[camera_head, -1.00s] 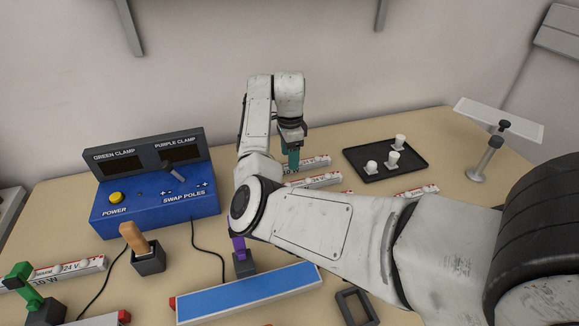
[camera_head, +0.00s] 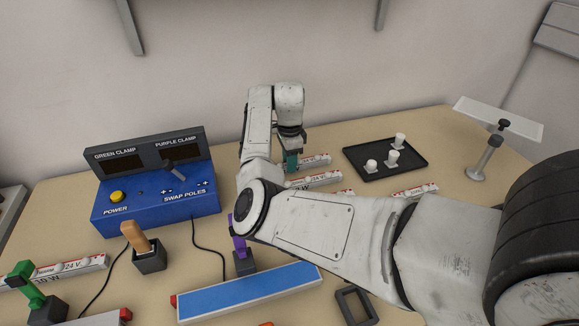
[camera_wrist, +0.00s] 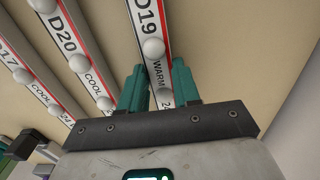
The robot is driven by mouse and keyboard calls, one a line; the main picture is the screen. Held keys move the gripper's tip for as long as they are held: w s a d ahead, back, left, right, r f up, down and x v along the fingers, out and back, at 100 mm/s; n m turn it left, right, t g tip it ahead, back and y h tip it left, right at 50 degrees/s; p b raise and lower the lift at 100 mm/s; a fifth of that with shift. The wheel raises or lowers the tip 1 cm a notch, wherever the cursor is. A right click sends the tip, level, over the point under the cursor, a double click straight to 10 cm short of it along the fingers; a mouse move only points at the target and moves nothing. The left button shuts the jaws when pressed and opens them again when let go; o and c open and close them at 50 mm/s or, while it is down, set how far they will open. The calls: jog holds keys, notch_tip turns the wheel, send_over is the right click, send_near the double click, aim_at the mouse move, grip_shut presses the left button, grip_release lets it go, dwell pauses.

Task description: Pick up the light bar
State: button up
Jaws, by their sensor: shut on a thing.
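Several light bars lie on the table, white with red edges, round knobs and printed labels. My gripper (camera_wrist: 158,80), with teal fingers, is shut on the bar marked D19 WARM (camera_wrist: 150,22), one finger on each side of it. In the head view my gripper (camera_head: 291,160) is low at the back of the table, by the rearmost bar (camera_head: 316,160); my arm hides part of that spot. The bar marked D20 COOL (camera_wrist: 68,42) lies just left of it in the wrist view.
A blue control box (camera_head: 160,198) stands at left. A black tray (camera_head: 412,168) with white pieces is at right, near a stand with a white panel (camera_head: 515,125). A purple clamp (camera_head: 240,240) and a blue-topped fixture (camera_head: 250,290) are in front.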

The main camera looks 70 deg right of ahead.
grip_shut()
jog(key=shift+r, duration=0.85)
jog(key=s+a+r+p, duration=0.1)
jog(key=s+a+r, duration=0.7)
jog(key=s+r, duration=0.3)
jog(key=shift+a+r, duration=0.2)
jog(key=shift+a, duration=0.15)
